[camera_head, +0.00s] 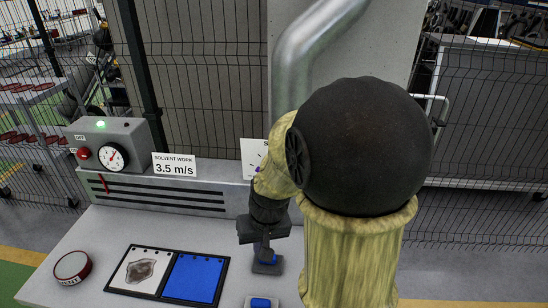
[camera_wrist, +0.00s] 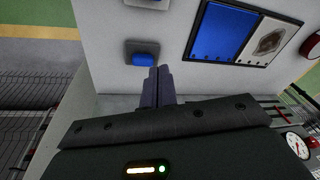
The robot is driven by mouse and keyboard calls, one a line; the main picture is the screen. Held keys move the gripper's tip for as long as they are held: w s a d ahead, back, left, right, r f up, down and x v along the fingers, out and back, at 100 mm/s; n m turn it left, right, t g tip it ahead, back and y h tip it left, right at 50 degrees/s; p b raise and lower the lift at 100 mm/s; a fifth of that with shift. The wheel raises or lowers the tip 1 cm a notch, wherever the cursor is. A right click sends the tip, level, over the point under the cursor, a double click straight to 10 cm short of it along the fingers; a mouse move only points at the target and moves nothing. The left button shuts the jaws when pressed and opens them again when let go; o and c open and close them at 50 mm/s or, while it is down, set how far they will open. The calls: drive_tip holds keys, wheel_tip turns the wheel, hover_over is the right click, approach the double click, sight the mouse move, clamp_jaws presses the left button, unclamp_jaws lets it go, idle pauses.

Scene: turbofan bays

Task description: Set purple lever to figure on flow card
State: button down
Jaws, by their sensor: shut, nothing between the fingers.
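The flow card (camera_head: 174,166), a white card reading "SOLVENT WORK 3.5 m/s", stands at the back of the bench. To its right, a white dial plate (camera_head: 250,152) is mostly hidden behind my arm. A small purple piece (camera_head: 257,169), seemingly part of the purple lever, shows at my arm's edge; its pointing and the scale figures are hidden. My gripper (camera_head: 265,255) is low over the bench, in front of the plate, pointing down. In the wrist view its dark fingers (camera_wrist: 160,75) are together and empty, close to a blue button. I cannot tell if they touch it.
Blue buttons (camera_head: 261,302) (camera_wrist: 143,58) sit on the bench. A framed blue panel and picture (camera_head: 168,274) and a red-rimmed round thing (camera_head: 72,266) lie left. A pipe and mesh fence stand behind.

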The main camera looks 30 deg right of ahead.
drive_tip(key=w+d+r+m+t+y+p, duration=0.1)
drive_tip(key=w+d+r+m+t+p, duration=0.1)
drive_tip(key=w+d+r+p, duration=0.2)
drive_tip(key=w+d+r+m+t+y+p, duration=0.2)
drive_tip(key=d+r+p, duration=0.5)
drive_tip(key=d+r, duration=0.6)
drive_tip(key=w+r+m, duration=0.1)
drive_tip(key=w, duration=0.1)
drive_tip(key=shift+w+r+y+p, duration=0.3)
drive_tip(key=shift+w+r+p, duration=0.05)
drive_tip(key=shift+r+p, duration=0.05)
drive_tip(key=shift+d, duration=0.1)
drive_tip(key=p+x, duration=0.4)
drive_tip(key=x, duration=1)
drive_tip(key=shift+p, duration=0.3)
